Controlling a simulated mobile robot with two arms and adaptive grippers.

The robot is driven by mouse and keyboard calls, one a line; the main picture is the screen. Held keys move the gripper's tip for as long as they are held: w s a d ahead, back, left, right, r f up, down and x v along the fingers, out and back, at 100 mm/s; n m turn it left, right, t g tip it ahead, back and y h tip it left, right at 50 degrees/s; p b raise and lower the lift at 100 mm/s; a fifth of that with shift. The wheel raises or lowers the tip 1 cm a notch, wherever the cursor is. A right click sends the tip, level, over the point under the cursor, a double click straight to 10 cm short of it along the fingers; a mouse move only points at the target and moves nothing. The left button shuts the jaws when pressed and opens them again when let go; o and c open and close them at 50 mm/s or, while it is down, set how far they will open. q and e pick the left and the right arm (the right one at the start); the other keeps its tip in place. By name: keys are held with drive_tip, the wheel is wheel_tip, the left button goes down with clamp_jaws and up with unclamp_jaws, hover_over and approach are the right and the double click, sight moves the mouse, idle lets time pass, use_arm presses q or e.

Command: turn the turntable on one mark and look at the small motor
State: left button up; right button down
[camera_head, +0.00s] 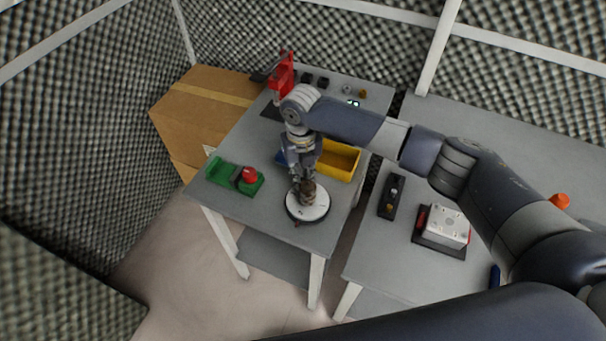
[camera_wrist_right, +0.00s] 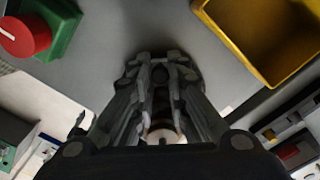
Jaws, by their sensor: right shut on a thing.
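The turntable (camera_head: 320,208), a round white disc with a dark rim, sits near the front corner of the left grey table. The small motor (camera_head: 308,188), a brown, copper-looking piece, stands upright at the disc's middle. My right gripper (camera_head: 304,180) comes down from above and is shut on the motor. Its fingers hide part of it. In the right wrist view the gripper (camera_wrist_right: 163,75) points at the grey surface, and the held piece is mostly hidden between the dark fingers. I cannot make out a turntable mark. My left gripper is not in view.
A green fixture (camera_head: 222,174) with a red knob (camera_head: 250,174) lies left of the turntable. A yellow bin (camera_head: 345,170) stands behind it to the right. A red stand (camera_head: 282,76) is at the back. The right table holds a metal box (camera_head: 448,228) and a dark switch block (camera_head: 391,196).

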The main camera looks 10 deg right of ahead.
drive_tip(key=shift+w+a+r, duration=0.1)
drive_tip(key=shift+w+r, duration=0.05)
drive_tip(key=shift+r, duration=0.05)
idle(0.4)
drive_tip(key=c, duration=1.5)
unclamp_jaws()
drive_tip(key=shift+c, duration=0.2)
wheel_tip(320, 180, up, 12)
drive_tip(key=shift+f, duration=0.15)
